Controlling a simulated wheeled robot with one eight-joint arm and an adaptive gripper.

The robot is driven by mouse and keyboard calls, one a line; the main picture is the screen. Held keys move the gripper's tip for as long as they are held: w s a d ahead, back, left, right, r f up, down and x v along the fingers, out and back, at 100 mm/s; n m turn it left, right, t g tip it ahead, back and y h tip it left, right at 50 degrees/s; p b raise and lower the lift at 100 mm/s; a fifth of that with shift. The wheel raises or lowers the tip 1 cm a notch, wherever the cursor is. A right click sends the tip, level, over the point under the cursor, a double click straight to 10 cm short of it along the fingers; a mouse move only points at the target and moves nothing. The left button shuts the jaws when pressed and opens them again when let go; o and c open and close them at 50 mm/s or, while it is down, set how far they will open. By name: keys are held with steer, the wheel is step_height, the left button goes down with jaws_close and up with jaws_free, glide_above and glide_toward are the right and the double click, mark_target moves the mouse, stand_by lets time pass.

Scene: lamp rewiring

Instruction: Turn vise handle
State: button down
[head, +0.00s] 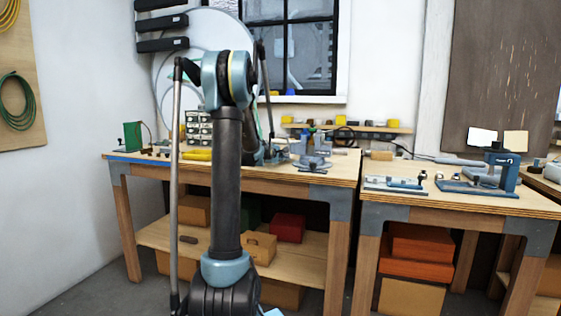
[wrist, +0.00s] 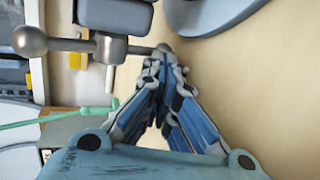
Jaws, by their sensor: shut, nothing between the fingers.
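The vise handle (wrist: 70,44) is a grey metal bar lying crosswise in the wrist view. It has a large ball end at the left and a smaller knob at the right. It passes by the screw end of the blue-grey vise (wrist: 115,15). My gripper (wrist: 161,62) is shut and empty, its fingertips close beside the small knob; I cannot tell whether they touch it. In the head view a blue-grey vise (head: 313,150) stands on the left workbench, with my arm at its left. The handle and the fingertips are not clear there.
The left workbench (head: 290,178) also holds a green box (head: 132,136) and small drawers (head: 198,128). A second bench at the right carries blue tools (head: 490,180). A green cable (wrist: 60,118) runs at the left of the wrist view. Boxes fill the lower shelves.

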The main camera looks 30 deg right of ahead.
steer(key=shift+w+d+f, duration=0.15)
steer(key=shift+w+d, duration=0.15)
steer(key=shift+d, duration=0.1)
stand_by(0.5)
